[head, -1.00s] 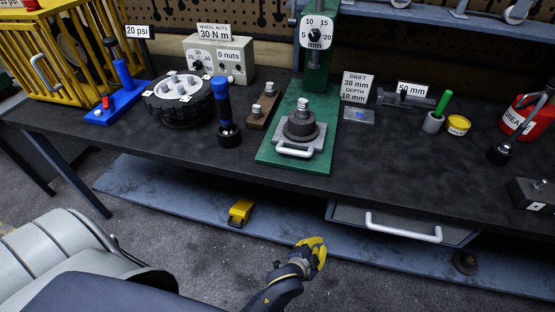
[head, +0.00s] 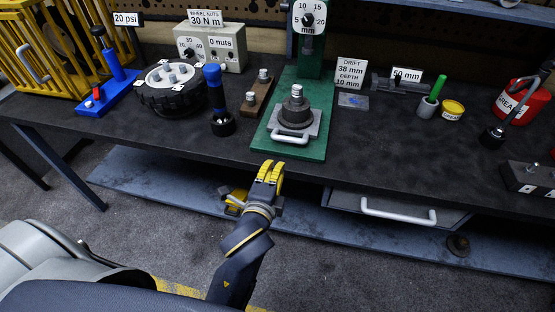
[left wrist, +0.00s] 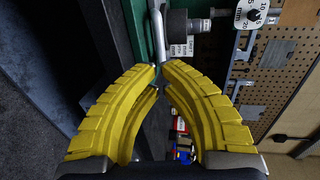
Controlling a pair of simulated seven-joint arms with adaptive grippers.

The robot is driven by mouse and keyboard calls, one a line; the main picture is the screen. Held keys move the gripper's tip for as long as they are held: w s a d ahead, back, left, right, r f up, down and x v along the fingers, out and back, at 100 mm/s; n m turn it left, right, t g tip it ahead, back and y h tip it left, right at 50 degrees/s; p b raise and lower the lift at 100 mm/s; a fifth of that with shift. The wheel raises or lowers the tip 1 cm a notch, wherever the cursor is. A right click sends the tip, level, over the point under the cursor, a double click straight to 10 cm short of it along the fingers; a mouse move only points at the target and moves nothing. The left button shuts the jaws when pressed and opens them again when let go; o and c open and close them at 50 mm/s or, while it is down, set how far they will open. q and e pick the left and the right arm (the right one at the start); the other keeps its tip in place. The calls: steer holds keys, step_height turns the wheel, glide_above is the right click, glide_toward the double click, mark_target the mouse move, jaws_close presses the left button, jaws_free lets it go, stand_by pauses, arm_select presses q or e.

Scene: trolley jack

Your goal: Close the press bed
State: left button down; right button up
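The press is green, with its base (head: 317,148) on the workbench. The press bed, a grey plate (head: 313,122) with a white bar handle (head: 290,138) at its front, sits on this base and bears a dark stepped round part (head: 295,110). In the left wrist view the handle (left wrist: 158,35) lies just beyond the fingertips. My left gripper (head: 270,165) is in front of and below the handle, near the bench's front edge, apart from it. Its yellow fingertips (left wrist: 159,66) are drawn together with almost no gap and hold nothing. My right gripper is out of view.
A blue-topped post (head: 216,100) and a brown block with studs (head: 256,95) stand left of the press. A drift-depth sign (head: 350,75) stands right. A drawer handle (head: 398,213) juts out below the bench. A yellow pedal (head: 233,202) is partly behind my gripper.

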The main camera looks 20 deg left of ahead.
mark_target(286, 140)
arm_select(q)
steer(key=x, duration=1.2)
steer(key=shift+w+f, duration=0.2)
steer(key=shift+w, duration=0.2)
